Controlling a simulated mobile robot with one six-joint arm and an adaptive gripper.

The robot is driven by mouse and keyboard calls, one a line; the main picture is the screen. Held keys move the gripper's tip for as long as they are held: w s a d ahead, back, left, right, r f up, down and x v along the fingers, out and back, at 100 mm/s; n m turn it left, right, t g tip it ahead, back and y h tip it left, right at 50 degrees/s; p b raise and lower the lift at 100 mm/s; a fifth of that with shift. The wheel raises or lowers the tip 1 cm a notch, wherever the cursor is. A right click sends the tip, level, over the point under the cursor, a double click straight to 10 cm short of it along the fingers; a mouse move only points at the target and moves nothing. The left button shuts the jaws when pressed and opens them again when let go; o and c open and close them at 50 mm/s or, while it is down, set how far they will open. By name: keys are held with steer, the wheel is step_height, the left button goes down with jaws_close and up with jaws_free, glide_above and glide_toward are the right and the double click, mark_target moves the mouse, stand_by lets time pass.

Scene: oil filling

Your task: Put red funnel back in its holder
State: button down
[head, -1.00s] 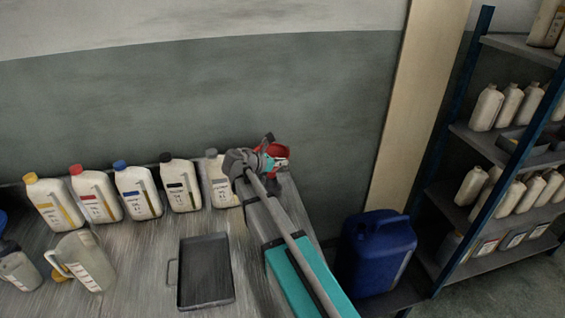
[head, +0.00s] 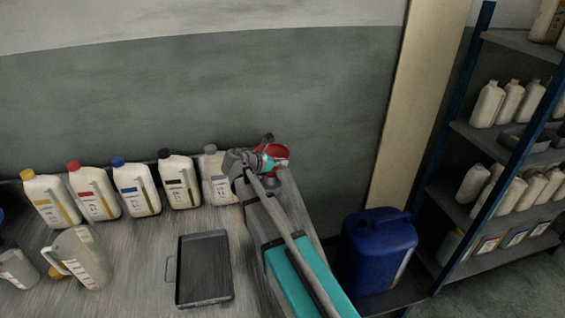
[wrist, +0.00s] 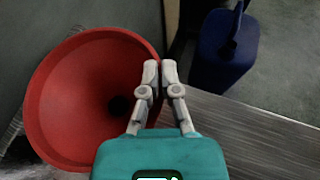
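The red funnel (head: 278,151) is at the far right end of the bench, beside the end of my arm in the head view. In the wrist view the funnel (wrist: 75,100) fills the left side, its wide mouth facing the camera and a dark hole inside. My gripper (wrist: 160,68) has its two fingertips nearly together at the funnel's right rim, and the rim runs between them. In the head view my gripper (head: 266,160) partly covers the funnel. The holder cannot be made out clearly; the area under the funnel is mostly hidden.
Several oil bottles stand along the wall, the grey-capped one (head: 218,178) closest to my arm. A dark tray (head: 204,270) and a pitcher (head: 80,260) are in front. A blue canister (head: 378,250) stands right of the bench, before a shelf rack (head: 490,150).

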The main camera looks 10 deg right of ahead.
steer(key=shift+f+b, duration=0.85)
stand_by(0.5)
steer(key=c, duration=0.7)
jaws_free()
steer(key=shift+r, duration=0.15)
